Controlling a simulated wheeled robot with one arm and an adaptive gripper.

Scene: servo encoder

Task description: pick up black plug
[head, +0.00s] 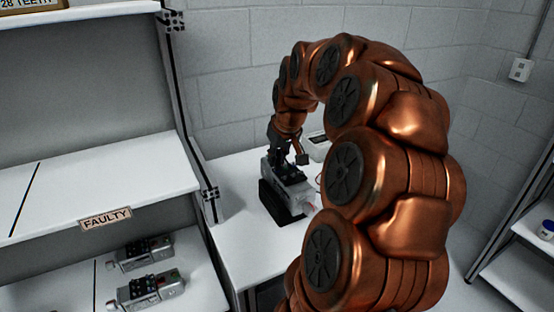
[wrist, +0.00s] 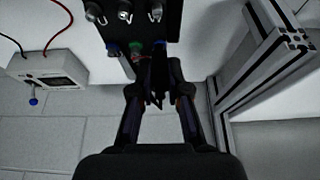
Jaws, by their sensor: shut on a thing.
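My gripper (head: 286,160) reaches down to a grey servo unit (head: 286,188) on a black stand (head: 272,205) on the white table. In the wrist view, my gripper (wrist: 157,97) is shut on a small dark thing, apparently the black plug, at the edge of the unit's dark face (wrist: 135,35). The fingers and shadow hide most of the plug, and I cannot tell whether it is still seated. Blue and green connectors (wrist: 134,46) sit beside the fingers. Metal connectors (wrist: 125,14) line the unit's far side.
A white box (wrist: 48,70) with red and black wires stands near the unit. A metal frame post (wrist: 265,60) is close on the right in the wrist view. In the head view, a shelf labelled FAULTY (head: 105,218) holds two similar units (head: 150,290) below it.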

